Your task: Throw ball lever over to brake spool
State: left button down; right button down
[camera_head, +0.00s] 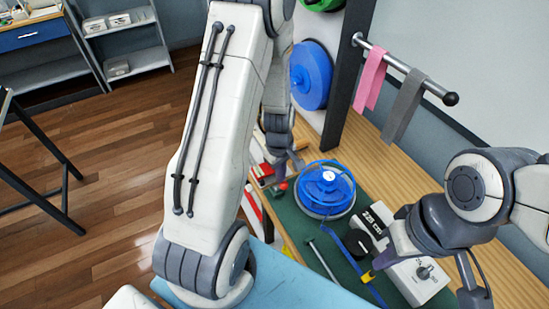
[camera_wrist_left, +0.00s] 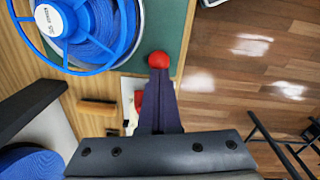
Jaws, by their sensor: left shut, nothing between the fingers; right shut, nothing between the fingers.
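The blue brake spool (camera_head: 325,190) lies on the green mat, with a blue hoop over it and a white hub. Its blue rim also shows at the upper left of the left wrist view (camera_wrist_left: 128,14). The lever's red ball (camera_wrist_left: 160,60) sits at the fingertips of my left gripper (camera_wrist_left: 160,76), beside the spool; I cannot tell whether they touch. In the head view my left gripper (camera_head: 287,170) is shut and empty, just left of the spool. The lever's shaft is hidden. My right gripper (camera_head: 475,294) is shut at the bottom edge, partly cut off.
A white box with a knob (camera_head: 424,277) and a blue strap (camera_head: 345,252) with a yellow end lie right of and below the spool. A rail with pink (camera_head: 370,78) and grey strips (camera_head: 403,108) juts out above. A blue disc (camera_head: 311,75) hangs behind.

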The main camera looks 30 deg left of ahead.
pick_arm(q)
notch_tip(320, 180, up, 11)
jog(key=s+d, duration=0.1)
jog(key=s, duration=0.1)
jog(key=shift+r, duration=0.15)
jog(key=shift+d, duration=0.1)
